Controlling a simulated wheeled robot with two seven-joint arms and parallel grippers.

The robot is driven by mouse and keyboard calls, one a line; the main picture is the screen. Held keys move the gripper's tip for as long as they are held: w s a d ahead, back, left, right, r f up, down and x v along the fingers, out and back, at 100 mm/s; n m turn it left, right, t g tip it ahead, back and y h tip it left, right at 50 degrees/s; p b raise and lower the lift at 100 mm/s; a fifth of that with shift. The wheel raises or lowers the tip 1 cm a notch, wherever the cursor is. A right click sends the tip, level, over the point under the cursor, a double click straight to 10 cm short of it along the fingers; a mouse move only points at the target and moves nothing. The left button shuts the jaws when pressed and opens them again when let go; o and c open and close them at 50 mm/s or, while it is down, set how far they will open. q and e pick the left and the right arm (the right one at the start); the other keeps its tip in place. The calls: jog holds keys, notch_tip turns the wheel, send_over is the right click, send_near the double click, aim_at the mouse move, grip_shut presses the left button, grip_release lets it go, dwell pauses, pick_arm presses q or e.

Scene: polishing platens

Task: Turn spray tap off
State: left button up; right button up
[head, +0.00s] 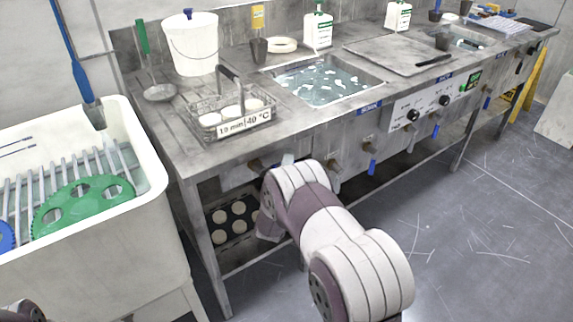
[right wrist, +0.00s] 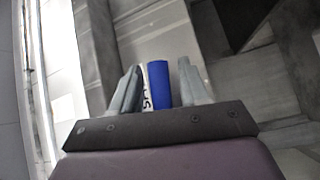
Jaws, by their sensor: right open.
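My right gripper (right wrist: 160,88) is at the bench front, mostly hidden by my own arm in the head view. In the right wrist view its two grey fingers are apart. A blue lever (right wrist: 159,83) with a pale lettered strip beside it shows between them; I cannot tell whether they touch it. My left gripper is out of view.
A white sink (head: 150,190) with a green disc (head: 85,205) stands at left. On the bench (head: 185,150) are a wire basket (head: 232,120), a white bucket (head: 190,45), bottles and a water basin (head: 325,82).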

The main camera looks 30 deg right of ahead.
grip_shut()
jog(key=shift+a+f+m+g+y+p, duration=0.3)
jog(key=shift+f+m+g+y+p, duration=0.7)
jog(key=shift+p, duration=0.8)
jog(key=a+f+m+g+y+p, duration=0.3)
jog(key=a+m+y, duration=0.3)
jog(key=y, duration=0.3)
jog(key=shift+s+a+f+m+p, duration=0.35)
jog(key=shift+a+f+p, duration=0.2)
jog(key=shift+f+p, duration=0.3)
grip_release()
